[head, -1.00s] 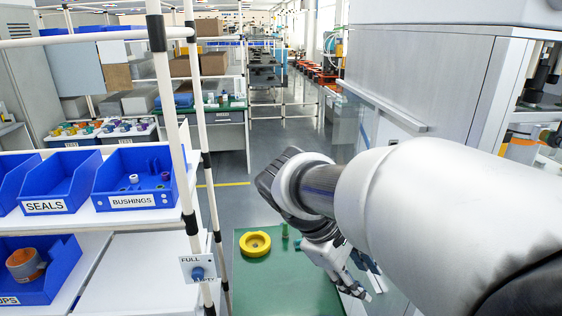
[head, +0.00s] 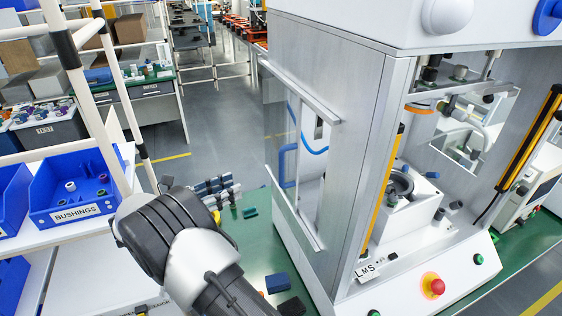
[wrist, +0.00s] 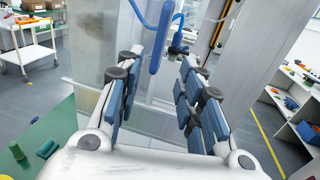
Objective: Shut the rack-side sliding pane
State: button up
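The press's rack-side pane (head: 275,128) is clear and sits between an upper rail (head: 300,88) and a lower rail (head: 292,218) on the press's left side. It stands toward the far end, with an opening (head: 318,145) nearer the front. Its upright blue handle (head: 283,166) also shows in the wrist view (wrist: 161,40). My gripper (head: 222,190) is left of the handle in the head view, apart from it. In the wrist view my gripper (wrist: 160,68) is open and empty, with the handle ahead between its blue-padded fingers.
The white press (head: 340,60) fills the right side. A rack with a blue bushings bin (head: 75,190) stands close on the left. The green table (head: 260,255) lies below my arm and holds a dark blue block (head: 278,283). The aisle floor (head: 215,110) behind is clear.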

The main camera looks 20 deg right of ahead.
send_near(282, 182)
jog(key=w+d+r, duration=0.1)
jog(key=d, duration=0.2)
jog(key=w+d+r, duration=0.1)
jog(key=d+r, duration=0.1)
jog(key=d, duration=0.1)
jog(key=d+r, duration=0.1)
jog(key=d, duration=0.3)
jog(key=shift+w+r, duration=0.4)
jog(key=shift+c, duration=0.5)
grip_shut()
